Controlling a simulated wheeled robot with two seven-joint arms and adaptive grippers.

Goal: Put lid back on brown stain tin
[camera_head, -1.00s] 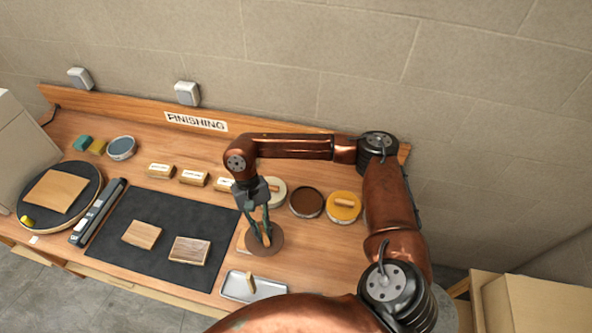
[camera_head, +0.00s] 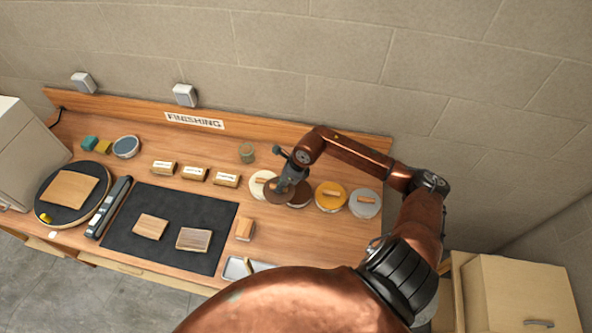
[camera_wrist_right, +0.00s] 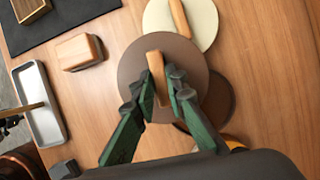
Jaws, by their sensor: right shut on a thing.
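My right gripper (camera_wrist_right: 160,88) is shut on the wooden handle (camera_wrist_right: 156,72) of the brown lid (camera_wrist_right: 193,62). In the head view the right gripper (camera_head: 287,188) holds this lid (camera_head: 273,194) up among the row of tins. The open brown stain tin (camera_head: 302,199) is partly hidden behind the lid and gripper; in the wrist view its dark brown contents (camera_wrist_right: 222,103) show past the lid's edge. The lid is offset toward the cream-lidded tin (camera_head: 256,186), and overlaps it in view. I cannot tell whether the lid touches either tin. My left gripper is out of view.
A yellow-lidded tin (camera_head: 330,203) and a grey-lidded tin (camera_head: 364,209) stand to the right. A glass jar (camera_head: 247,152) stands behind. Labelled blocks (camera_head: 195,174), a wooden block (camera_head: 245,229), a metal tray (camera_head: 234,270) and a black mat (camera_head: 168,250) lie left and in front.

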